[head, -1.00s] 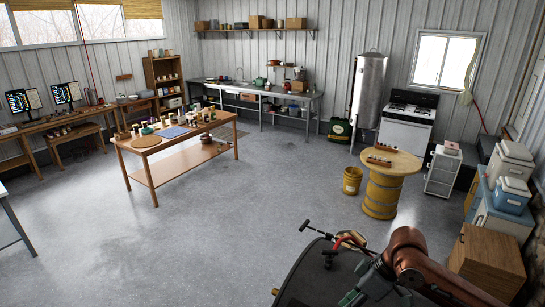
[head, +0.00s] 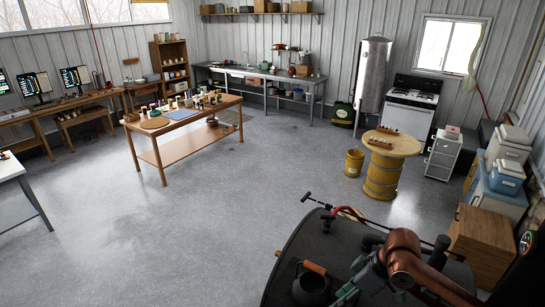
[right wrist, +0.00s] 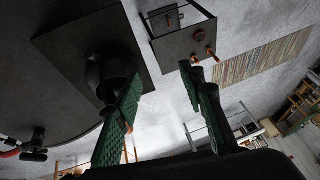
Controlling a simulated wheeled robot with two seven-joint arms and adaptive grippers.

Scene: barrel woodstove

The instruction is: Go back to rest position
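My right arm (head: 405,255) reaches in from the lower right of the head view over the black woodstove (head: 305,240). Its green gripper (head: 350,292) hangs near the bottom edge, just right of a dark kettle (head: 312,288) with a wooden handle on the stove. In the right wrist view the two green fingers (right wrist: 163,75) are spread apart with nothing between them. A dark rounded object (right wrist: 105,75) on a black plate shows behind the left finger; I cannot tell whether they touch. My left gripper is not in view.
Concrete floor (head: 220,235) is clear left of the stove. A wooden cabinet (head: 485,240) and coolers (head: 507,178) line the right. A wooden worktable (head: 190,148) stands farther left.

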